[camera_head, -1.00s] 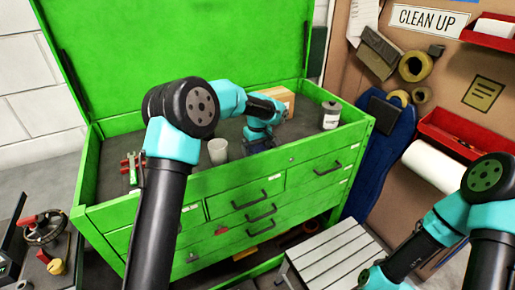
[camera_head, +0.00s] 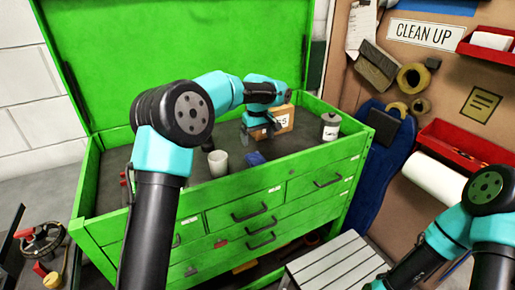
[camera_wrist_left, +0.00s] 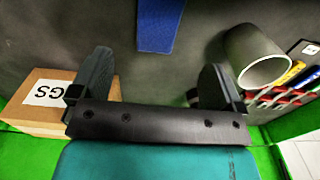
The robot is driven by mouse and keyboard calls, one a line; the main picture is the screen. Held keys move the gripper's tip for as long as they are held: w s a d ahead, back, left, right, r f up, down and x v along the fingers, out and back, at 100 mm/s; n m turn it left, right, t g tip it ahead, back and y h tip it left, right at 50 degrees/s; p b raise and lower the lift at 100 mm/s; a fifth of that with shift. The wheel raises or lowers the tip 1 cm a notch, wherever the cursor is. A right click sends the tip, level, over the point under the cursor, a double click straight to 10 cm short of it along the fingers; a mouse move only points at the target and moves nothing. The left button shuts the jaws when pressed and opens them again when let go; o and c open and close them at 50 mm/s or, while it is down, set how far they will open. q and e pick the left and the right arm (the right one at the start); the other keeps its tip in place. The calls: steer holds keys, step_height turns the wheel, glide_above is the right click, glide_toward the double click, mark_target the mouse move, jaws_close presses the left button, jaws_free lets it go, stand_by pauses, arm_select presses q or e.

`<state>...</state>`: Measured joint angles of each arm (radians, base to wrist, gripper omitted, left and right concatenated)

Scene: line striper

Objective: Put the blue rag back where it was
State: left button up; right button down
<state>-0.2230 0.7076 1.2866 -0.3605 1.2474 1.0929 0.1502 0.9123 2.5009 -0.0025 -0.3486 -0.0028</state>
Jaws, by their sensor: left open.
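The blue rag (camera_head: 255,158) lies flat on the dark top tray of the green tool chest, near its front wall and right of a pale cup (camera_head: 218,163). In the left wrist view the rag (camera_wrist_left: 160,25) is at the top centre, beyond the fingertips and apart from them. My left gripper (camera_head: 261,132) is above the tray, behind the rag and beside a cardboard box (camera_head: 285,120). Its jaws (camera_wrist_left: 157,62) are open with nothing between them. My right arm enters at the lower right; its gripper is out of view.
A grey can (camera_head: 331,124) stands at the tray's right end. Red and yellow tool handles (camera_wrist_left: 285,90) lie near the cup. The chest's green rim (camera_head: 225,190) and raised lid (camera_head: 180,50) bound the tray.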

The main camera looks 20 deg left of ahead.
arm_select(q)
steer(key=shift+r, duration=0.85)
steer(key=shift+d, duration=0.1)
